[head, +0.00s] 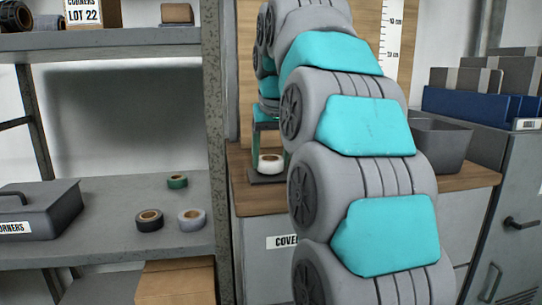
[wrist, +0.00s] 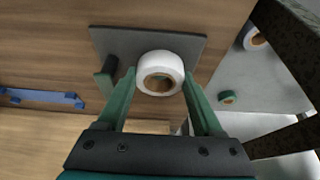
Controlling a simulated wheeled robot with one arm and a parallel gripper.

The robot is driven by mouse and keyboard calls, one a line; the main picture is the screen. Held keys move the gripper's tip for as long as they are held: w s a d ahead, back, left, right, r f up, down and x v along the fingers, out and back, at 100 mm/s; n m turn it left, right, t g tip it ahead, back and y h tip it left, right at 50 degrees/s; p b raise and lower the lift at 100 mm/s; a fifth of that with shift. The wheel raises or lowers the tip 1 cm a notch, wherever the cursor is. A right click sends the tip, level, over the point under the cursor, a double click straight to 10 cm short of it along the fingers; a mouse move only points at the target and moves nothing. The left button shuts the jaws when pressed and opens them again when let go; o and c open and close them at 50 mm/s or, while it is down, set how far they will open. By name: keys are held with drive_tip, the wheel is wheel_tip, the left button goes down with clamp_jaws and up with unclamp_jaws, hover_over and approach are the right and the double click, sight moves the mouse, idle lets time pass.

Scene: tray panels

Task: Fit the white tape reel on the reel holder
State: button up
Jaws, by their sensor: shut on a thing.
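The white tape reel (wrist: 160,66) with a tan core is between the two green fingers of my gripper (wrist: 159,76) in the wrist view. The fingers are shut on its sides. In the head view the white reel (head: 270,161) is below my gripper (head: 266,138), just over a dark base. A dark grey plate (wrist: 112,38), which looks like the reel holder, lies behind the reel in the wrist view. The plate also shows in the head view (head: 267,179). I cannot tell whether the reel is around a peg.
A green reel (head: 177,181), a black reel (head: 149,220) and a pale reel (head: 192,218) lie on the grey shelf at left, near a dark lidded box (head: 40,210). A metal shelf post (head: 213,120) stands close left of the wooden worktop (head: 470,179). A grey bin (head: 440,145) is at right.

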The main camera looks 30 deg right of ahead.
drive_tip(key=shift+f, duration=0.4)
drive_tip(key=o, duration=1.2)
